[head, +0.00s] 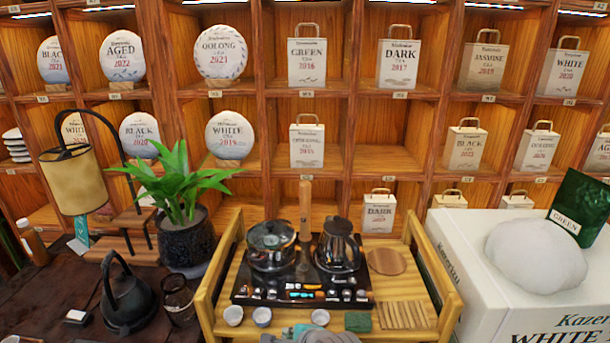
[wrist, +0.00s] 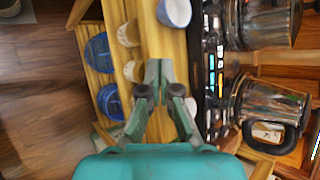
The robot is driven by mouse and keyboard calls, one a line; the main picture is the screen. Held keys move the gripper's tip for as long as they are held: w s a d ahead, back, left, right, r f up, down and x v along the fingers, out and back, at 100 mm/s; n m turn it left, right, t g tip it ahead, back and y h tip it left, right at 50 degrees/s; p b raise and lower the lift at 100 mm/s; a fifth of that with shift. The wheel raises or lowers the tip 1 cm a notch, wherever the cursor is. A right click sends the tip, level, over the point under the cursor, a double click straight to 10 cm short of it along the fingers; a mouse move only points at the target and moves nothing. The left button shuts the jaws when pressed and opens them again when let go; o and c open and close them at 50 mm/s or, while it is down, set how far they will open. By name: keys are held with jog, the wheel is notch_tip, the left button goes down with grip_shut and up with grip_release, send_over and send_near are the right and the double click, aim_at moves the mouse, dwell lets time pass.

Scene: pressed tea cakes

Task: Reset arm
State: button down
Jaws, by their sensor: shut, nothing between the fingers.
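My gripper (wrist: 158,75) shows in the wrist view with its two fingers together and nothing between them. It is over the wooden tray table (head: 446,307), close to the small cups. A white cup (wrist: 174,12) lies just beyond the fingertips in the wrist view. In the head view, a grey-teal shape at the bottom edge is probably part of my arm; the fingers cannot be made out there.
A glass pot (head: 270,246) and a kettle (head: 338,246) stand on the black stove panel (head: 246,291). A potted plant (head: 186,240) and a black teapot (head: 127,295) are at left. A white box (head: 465,262) is at right. Shelves of tea packages fill the back.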

jog(key=s+d+f+n+t+h, duration=0.1)
jog(key=s+d+f+n, duration=0.1)
jog(key=s+d+f, duration=0.4)
jog(key=s+d+f+n+t+h, duration=0.1)
jog(key=s+d+f+n, duration=0.2)
jog(key=s, duration=0.5)
jog(key=s+d+f+n+t+h, duration=0.1)
jog(key=s+d+f+n, duration=0.15)
jog(key=s+d, duration=0.45)
jog(key=s+d+r+n+t, duration=0.1)
jog(key=s+d+r+n, duration=0.1)
jog(key=s, duration=0.6)
jog(key=s+d+r+n+t+h, duration=0.1)
jog(key=s+d+r+n, duration=0.1)
jog(key=s+r+n, duration=0.2)
jog(key=s+d+r+n+t+h, duration=0.1)
jog(key=s+r+n, duration=0.3)
jog(key=s, duration=0.9)
notch_tip(320, 180, up, 3)
jog(key=shift+d+f+t, duration=0.1)
jog(key=shift+d+t, duration=0.2)
jog(key=shift+d, duration=0.25)
